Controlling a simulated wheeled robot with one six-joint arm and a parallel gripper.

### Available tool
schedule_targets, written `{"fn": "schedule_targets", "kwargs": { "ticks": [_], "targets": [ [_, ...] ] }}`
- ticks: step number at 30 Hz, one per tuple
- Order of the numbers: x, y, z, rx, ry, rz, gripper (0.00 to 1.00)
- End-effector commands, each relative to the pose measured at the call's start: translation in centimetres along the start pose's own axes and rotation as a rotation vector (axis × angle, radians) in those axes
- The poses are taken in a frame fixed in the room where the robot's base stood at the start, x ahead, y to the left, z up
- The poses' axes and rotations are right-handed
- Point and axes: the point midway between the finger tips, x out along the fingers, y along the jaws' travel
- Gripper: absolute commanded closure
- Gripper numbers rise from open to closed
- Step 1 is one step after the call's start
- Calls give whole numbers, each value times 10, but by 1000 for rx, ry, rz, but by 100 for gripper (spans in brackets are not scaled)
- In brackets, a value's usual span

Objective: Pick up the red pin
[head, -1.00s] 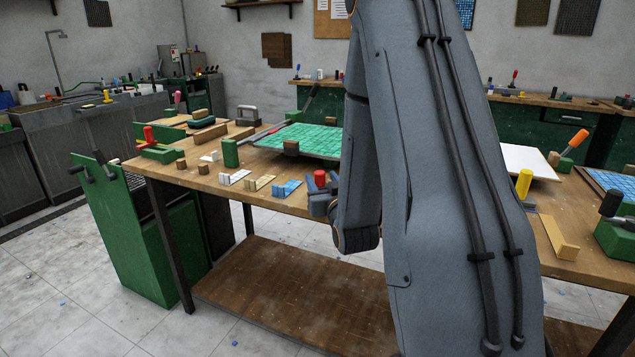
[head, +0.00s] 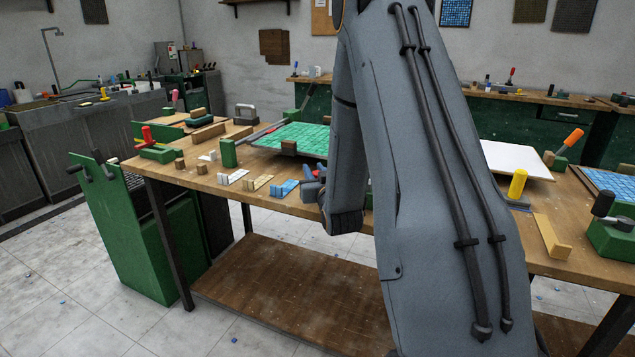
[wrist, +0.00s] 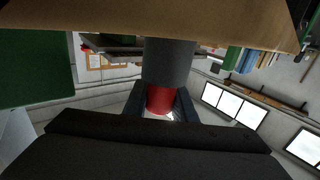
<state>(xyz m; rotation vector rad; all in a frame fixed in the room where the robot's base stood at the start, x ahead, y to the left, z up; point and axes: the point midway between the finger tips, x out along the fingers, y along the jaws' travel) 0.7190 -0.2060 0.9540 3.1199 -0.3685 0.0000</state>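The red pin (wrist: 160,98) shows in the wrist view as a red cylinder joined to a wider dark grey part (wrist: 168,62). My gripper (wrist: 161,100) has one finger on each side of the red part. The fingers look apart, and I cannot tell whether they touch the pin. In the head view my gripper (head: 313,173) is low over the front edge of the workbench (head: 265,203), and my arm hides most or all of the pin.
Small blue pieces (head: 284,188) and tan pieces (head: 257,183) lie left of my gripper. A green tiled sheet (head: 305,138) lies behind. A yellow pin (head: 517,185), a white panel (head: 515,160) and a tan block (head: 552,237) are to the right of my arm.

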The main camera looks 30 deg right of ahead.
Motion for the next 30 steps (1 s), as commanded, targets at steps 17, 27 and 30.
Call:
{"fn": "schedule_targets", "kwargs": {
  "ticks": [17,27,30],
  "targets": [
    [0,0,-19,0,3,0,100],
    [0,0,-64,-1,5,0,100],
    [0,0,-77,-1,4,0,100]
  ]
}}
